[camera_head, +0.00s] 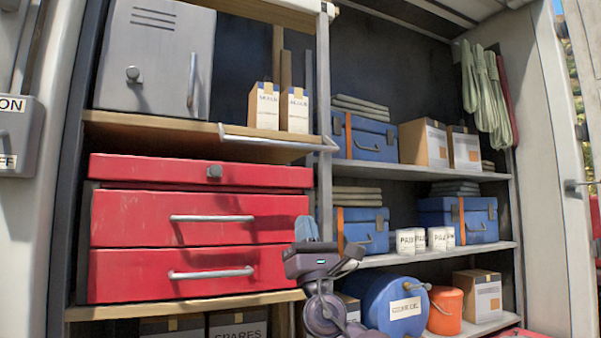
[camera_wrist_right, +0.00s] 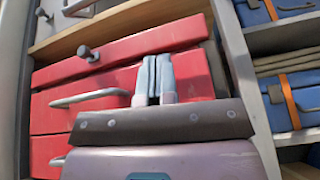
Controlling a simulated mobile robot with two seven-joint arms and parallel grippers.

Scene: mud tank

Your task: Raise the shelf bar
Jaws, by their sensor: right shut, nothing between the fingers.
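The shelf bar (camera_head: 275,141) is a thin pale metal bar along the front edge of the upper wooden shelf at the left. It runs from mid-shelf to the upright post and looks tilted slightly down to the right in the head view. My right gripper (camera_head: 306,227) is below the bar, in front of the right end of the red drawer unit. It is apart from the bar. In the right wrist view its two pale fingers (camera_wrist_right: 153,78) are together, with nothing between them, in front of the red drawers. My left gripper is not in view.
The red drawer unit (camera_head: 172,218) with protruding handles stands under the wooden shelf (camera_head: 150,126). A grey metal cabinet (camera_head: 155,60) and two small cartons (camera_head: 279,108) stand on that shelf. An upright post (camera_head: 323,110) separates it from the right shelves, which hold blue cases (camera_head: 371,137).

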